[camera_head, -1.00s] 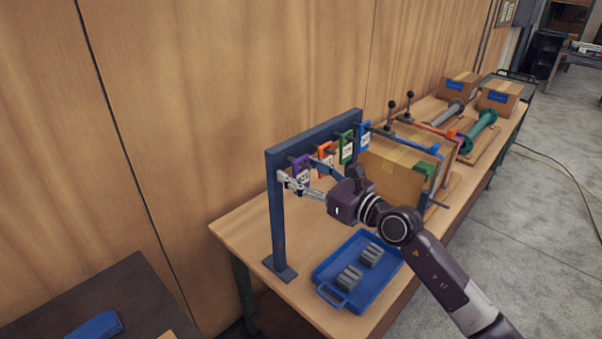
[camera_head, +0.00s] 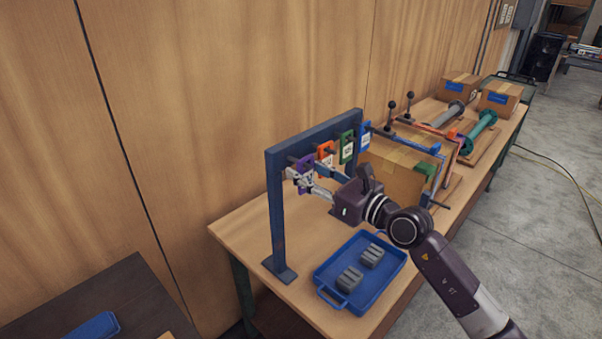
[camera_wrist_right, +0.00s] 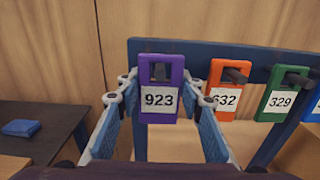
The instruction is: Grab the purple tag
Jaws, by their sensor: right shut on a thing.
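The purple tag (camera_head: 306,163) is at the left end of the blue rack (camera_head: 277,215). In the right wrist view the purple tag (camera_wrist_right: 161,114) hangs upright and carries a white label reading 923. My right gripper (camera_head: 302,180) is shut on it, one finger at each side edge. A dark peg shows in the tag's slot in the wrist view. I cannot tell whether the tag is still on that peg. My left gripper is in neither view.
An orange tag (camera_wrist_right: 221,78), a green tag (camera_wrist_right: 284,92) and a blue tag (camera_head: 364,137) hang to the right. A blue tray (camera_head: 327,274) with grey blocks stands below. A cardboard box (camera_head: 395,172) is right of the rack.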

